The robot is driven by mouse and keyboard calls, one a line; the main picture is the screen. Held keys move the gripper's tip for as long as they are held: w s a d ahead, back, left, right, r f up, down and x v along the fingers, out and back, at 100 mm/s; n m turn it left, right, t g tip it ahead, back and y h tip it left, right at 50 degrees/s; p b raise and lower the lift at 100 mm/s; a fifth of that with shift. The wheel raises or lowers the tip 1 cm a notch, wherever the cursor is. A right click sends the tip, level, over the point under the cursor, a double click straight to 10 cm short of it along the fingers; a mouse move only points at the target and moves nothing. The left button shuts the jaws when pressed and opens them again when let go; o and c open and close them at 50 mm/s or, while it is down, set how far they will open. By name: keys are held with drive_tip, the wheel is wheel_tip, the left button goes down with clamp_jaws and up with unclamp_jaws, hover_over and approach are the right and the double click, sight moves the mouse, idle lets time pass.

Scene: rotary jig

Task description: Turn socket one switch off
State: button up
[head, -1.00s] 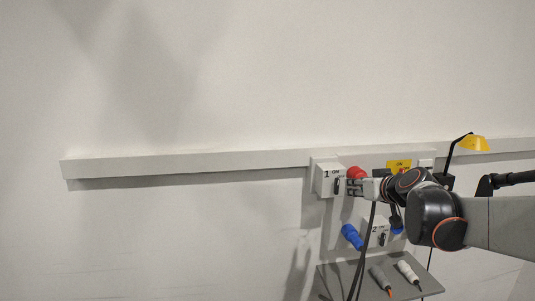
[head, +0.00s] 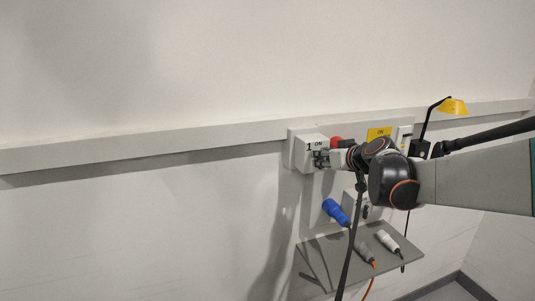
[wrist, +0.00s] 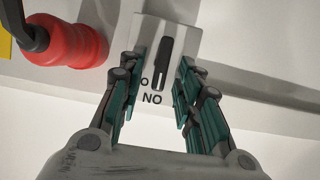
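The socket one box (head: 309,154), a pale box marked "1" and "ON", is on the wall rail. Its black switch handle (wrist: 162,62) shows in the wrist view, its long side running up and down the picture, in line with the upside-down "ON" label. My gripper (head: 322,159) is in front of this box in the head view and covers the handle there. In the wrist view my gripper (wrist: 160,92) is open, one finger on each side of the handle, with visible gaps; no contact shows.
A red plug (wrist: 72,35) sits close beside the switch; it also shows in the head view (head: 337,142). A blue plug (head: 335,211) is below. A grey shelf (head: 325,272) holds loose connectors.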

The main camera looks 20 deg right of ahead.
drive_tip(key=shift+w, duration=0.15)
clamp_jaws()
